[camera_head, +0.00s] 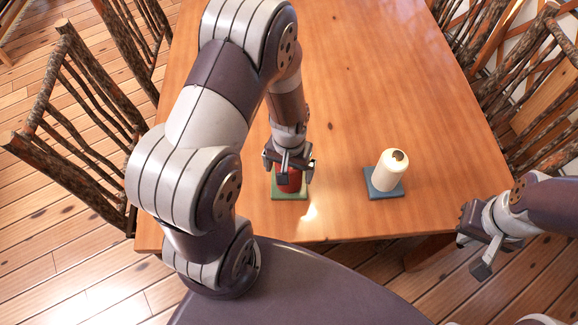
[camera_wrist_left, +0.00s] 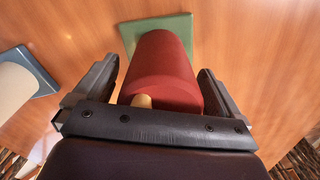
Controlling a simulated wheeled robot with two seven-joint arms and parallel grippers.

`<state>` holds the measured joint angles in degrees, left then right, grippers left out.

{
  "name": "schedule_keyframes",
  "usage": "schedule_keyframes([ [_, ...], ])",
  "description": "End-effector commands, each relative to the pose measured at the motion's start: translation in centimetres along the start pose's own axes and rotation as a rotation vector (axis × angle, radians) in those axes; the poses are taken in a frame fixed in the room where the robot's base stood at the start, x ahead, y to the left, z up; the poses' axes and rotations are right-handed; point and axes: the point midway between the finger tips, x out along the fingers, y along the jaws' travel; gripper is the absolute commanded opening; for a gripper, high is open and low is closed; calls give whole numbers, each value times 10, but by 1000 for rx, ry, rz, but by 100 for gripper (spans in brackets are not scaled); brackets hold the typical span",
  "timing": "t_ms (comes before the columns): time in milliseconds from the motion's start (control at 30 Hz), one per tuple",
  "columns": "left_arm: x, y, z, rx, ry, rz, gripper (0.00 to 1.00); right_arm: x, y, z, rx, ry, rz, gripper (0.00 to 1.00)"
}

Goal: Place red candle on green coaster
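The red candle (camera_head: 288,181) is upright over the green coaster (camera_head: 291,196) near the table's front edge, and appears to stand on it. In the left wrist view the candle (camera_wrist_left: 165,75) reaches down to the green coaster (camera_wrist_left: 184,27). My left gripper (camera_head: 289,164) is above the candle, with one finger on each side of it. A gap shows between the candle and each finger, so the gripper looks open. My right gripper (camera_head: 474,240) is open and empty, off the table's right front side.
A cream candle (camera_head: 391,170) stands on a blue coaster (camera_head: 372,187) to the right of the green one. The wooden table (camera_head: 350,80) is otherwise clear. Branch-built chairs (camera_head: 75,130) stand along the left and right sides.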

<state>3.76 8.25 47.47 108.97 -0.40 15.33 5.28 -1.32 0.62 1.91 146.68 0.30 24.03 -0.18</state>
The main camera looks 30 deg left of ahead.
Motion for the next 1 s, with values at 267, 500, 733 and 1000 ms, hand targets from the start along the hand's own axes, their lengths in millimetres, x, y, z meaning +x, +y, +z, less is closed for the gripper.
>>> schedule_keyframes([
  [267,-6,0,0,0,1,0,98,-4,0,0,0,0,0,0],
  [500,-60,0,-1,0,7,1,98,-7,0,-1,0,0,0,0],
  [733,-110,0,-1,0,4,0,98,-10,0,-1,0,0,0,0],
  [1000,-141,12,25,100,64,8,98,-10,0,-1,0,0,0,0],
])
